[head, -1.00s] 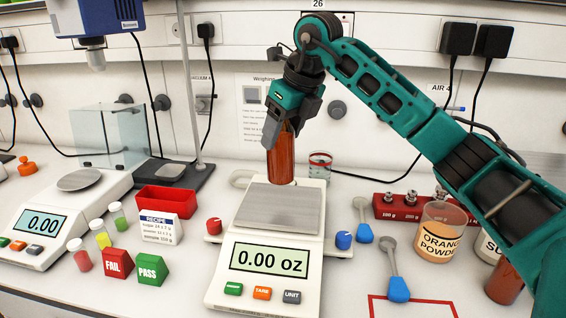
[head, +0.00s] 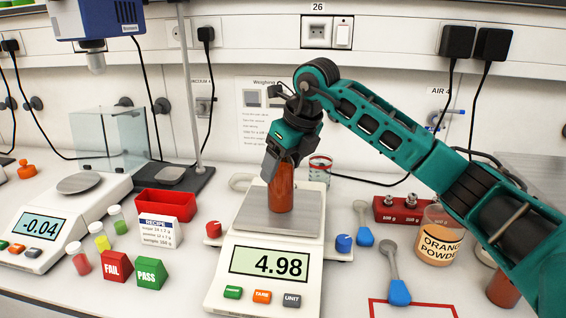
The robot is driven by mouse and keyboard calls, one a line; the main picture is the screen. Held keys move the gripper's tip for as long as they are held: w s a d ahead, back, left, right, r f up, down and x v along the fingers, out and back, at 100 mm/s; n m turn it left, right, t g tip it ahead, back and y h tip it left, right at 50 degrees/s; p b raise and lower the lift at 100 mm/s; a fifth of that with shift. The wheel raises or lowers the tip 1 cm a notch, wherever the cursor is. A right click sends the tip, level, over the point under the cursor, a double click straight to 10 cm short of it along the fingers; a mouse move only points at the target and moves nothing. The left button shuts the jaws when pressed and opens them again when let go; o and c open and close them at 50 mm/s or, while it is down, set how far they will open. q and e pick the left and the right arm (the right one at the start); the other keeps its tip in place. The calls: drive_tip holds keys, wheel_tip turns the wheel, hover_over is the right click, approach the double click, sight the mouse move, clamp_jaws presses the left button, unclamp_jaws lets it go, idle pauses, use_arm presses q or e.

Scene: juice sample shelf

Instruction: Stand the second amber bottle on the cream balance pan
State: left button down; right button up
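The amber bottle (head: 281,192) stands upright on the square metal pan (head: 311,212) of the cream balance (head: 216,272), and its base appears to touch the pan. The balance display (head: 270,263) reads 4.98. My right gripper (head: 280,160) is around the bottle's upper part and appears shut on it; the bottle's top is hidden by the gripper. Another amber bottle (head: 502,290) stands at the lower right, partly hidden by my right arm. My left gripper is out of view.
Blue (head: 343,243) and red (head: 213,229) knobs flank the balance. FAIL (head: 115,266) and PASS (head: 151,273) blocks and small vials stand left.

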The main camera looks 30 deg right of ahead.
drive_tip(key=shift+o, duration=1.4)
drive_tip(key=shift+r, duration=0.1)
drive_tip(key=v, duration=1.2)
